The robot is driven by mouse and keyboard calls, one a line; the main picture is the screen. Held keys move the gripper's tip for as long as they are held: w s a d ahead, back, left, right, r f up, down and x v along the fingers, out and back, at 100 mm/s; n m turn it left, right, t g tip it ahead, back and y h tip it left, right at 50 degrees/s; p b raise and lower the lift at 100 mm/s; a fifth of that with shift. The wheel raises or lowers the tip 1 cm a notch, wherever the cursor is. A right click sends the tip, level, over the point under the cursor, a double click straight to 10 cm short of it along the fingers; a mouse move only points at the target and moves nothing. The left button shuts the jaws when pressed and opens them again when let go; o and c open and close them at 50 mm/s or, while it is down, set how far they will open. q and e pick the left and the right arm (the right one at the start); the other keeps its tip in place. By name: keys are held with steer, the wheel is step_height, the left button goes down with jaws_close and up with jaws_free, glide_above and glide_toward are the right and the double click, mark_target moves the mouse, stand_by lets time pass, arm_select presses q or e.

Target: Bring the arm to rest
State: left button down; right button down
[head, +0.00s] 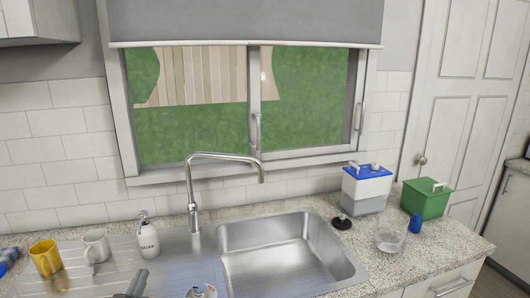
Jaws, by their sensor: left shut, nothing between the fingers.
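My left gripper (137,283) shows at the bottom edge, left of the middle, over the ribbed drainboard (175,265). Only its tip end is in the picture; it is shut and holds nothing. The rest of the left arm is cut off by the frame. My right gripper is not in view.
A soap bottle (148,238), a white mug (96,247) and a yellow mug (46,258) stand on the left. The steel sink (275,250) with its tall faucet (192,195) is in the middle. A blue-lidded container (366,188), green box (425,199) and clear glass (390,236) stand right.

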arm_select(q)
steer(key=s+a+f+g+y, duration=0.3)
steer(key=s+f+g, duration=0.6)
steer(key=s+f, duration=0.55)
steer(key=s+d+f+m+g, duration=0.15)
steer(key=s+g, duration=0.55)
steer(key=s, duration=1.3)
step_height(320, 180, down, 26)
steer(key=g+h, duration=0.1)
steer(key=g, duration=0.1)
steer(key=s+f, duration=1.5)
steer(key=shift+d+f+g+h+b, duration=0.25)
steer(key=shift+f+g+h+b, duration=0.05)
steer(key=shift+g+b, duration=0.1)
